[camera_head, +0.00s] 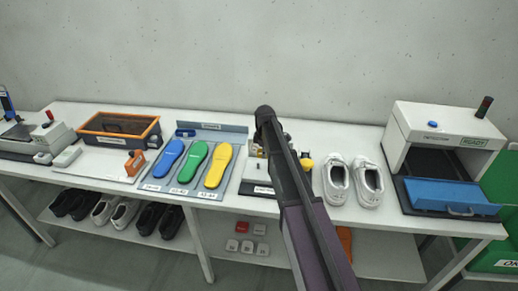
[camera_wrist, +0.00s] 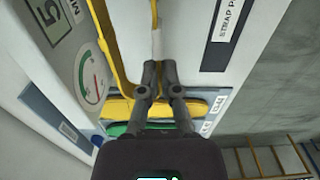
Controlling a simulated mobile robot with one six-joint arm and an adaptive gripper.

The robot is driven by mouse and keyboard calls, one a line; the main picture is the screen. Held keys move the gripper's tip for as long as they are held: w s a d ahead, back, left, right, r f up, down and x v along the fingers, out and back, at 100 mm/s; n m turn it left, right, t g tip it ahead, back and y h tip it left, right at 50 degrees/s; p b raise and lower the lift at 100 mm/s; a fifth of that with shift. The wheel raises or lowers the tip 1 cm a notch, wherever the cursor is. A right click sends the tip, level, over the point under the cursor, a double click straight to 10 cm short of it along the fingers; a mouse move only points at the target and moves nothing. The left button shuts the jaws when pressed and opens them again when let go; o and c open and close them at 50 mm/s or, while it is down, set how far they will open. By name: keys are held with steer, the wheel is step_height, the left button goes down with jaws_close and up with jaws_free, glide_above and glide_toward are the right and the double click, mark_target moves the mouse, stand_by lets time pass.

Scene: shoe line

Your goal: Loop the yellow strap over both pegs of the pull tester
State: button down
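The pull tester (camera_head: 258,176) stands mid-bench in the head view, largely hidden behind my arm. In the wrist view its pale top shows a round dial (camera_wrist: 92,76) and a dark "STRAP P…" label (camera_wrist: 228,22). The yellow strap (camera_wrist: 108,45) runs down from the top edge and bends near my fingers. A second yellow length with a white section (camera_wrist: 157,42) leads straight to my fingertips. My gripper (camera_wrist: 158,68) is nearly closed, with that white section between its tips. I cannot clearly make out either peg or whether the strap is around one.
Blue, green and yellow insoles (camera_head: 217,166) lie on a grey board left of the tester. White shoes (camera_head: 352,181) stand close on its right. Further right is a white machine with a blue tray (camera_head: 450,196). An orange-framed box (camera_head: 119,127) is at the left.

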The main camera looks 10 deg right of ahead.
mark_target(261, 172)
steer(key=shift+m, duration=0.3)
steer(key=r+p, duration=0.1)
steer(key=a+r+p, duration=0.1)
steer(key=s+r+p, duration=0.1)
steer(key=shift+a+r+p, duration=0.3)
steer(key=shift+r+p, duration=0.05)
steer(key=shift+w+f, duration=0.1)
steer(key=shift+f, duration=0.15)
steer(key=shift+f+b, duration=4.55)
steer(key=shift+b, duration=0.25)
steer(key=c, duration=0.7)
jaws_free()
